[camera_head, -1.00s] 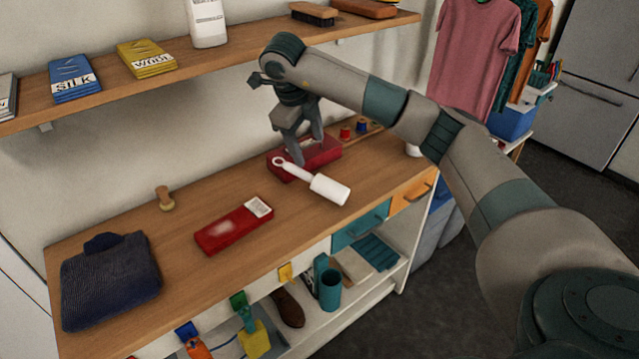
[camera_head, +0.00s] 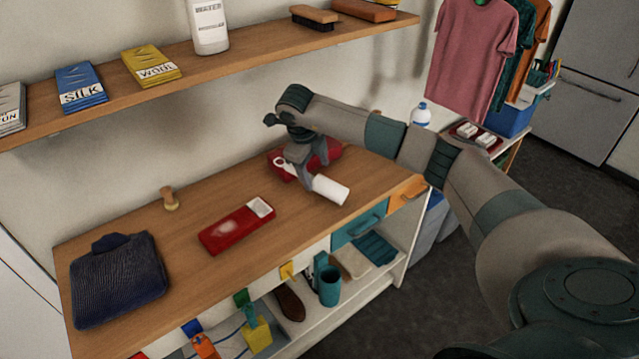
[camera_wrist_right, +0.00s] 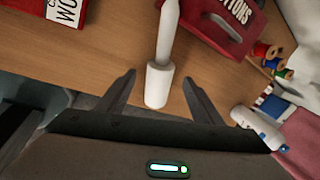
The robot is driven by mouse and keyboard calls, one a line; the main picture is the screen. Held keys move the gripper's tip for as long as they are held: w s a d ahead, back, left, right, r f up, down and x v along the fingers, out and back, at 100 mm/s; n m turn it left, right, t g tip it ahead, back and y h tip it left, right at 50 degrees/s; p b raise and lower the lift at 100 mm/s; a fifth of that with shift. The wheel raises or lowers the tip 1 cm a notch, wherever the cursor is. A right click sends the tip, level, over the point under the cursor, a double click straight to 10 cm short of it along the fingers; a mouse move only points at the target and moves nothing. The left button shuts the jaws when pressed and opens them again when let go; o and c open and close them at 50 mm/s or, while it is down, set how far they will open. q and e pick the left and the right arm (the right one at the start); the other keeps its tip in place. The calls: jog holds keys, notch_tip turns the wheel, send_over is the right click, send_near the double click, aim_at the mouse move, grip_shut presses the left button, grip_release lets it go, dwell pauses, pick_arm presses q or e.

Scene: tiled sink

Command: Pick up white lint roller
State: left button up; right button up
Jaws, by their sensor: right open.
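The white lint roller (camera_head: 331,190) lies on the wooden tabletop, its thick end toward the front right and its looped handle end toward the back left. My right gripper (camera_head: 306,182) is low over its middle and hides part of it. In the right wrist view the lint roller (camera_wrist_right: 157,86) lies lengthwise between the two spread fingers of my right gripper (camera_wrist_right: 159,77), with a gap on each side. My left gripper is not in view.
A red box (camera_head: 325,157) sits just behind the roller, and another red box (camera_head: 236,228) lies to its left. A folded dark blue garment (camera_head: 120,282) is at the far left. A wooden shelf (camera_head: 220,68) runs along the wall above. Spools (camera_wrist_right: 270,60) show in the wrist view.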

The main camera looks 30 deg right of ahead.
aim_at(318, 179)
jog(key=shift+p+x, duration=0.85)
jog(key=shift+p, duration=0.15)
jog(key=shift+p+x, duration=0.55)
jog(key=shift+x, duration=0.5)
jog(key=shift+w+d+f, duration=0.1)
jog(key=shift+d+f, duration=0.1)
jog(key=shift+f, duration=0.45)
jog(key=shift+c, duration=0.5)
jog(key=c, duration=1.2)
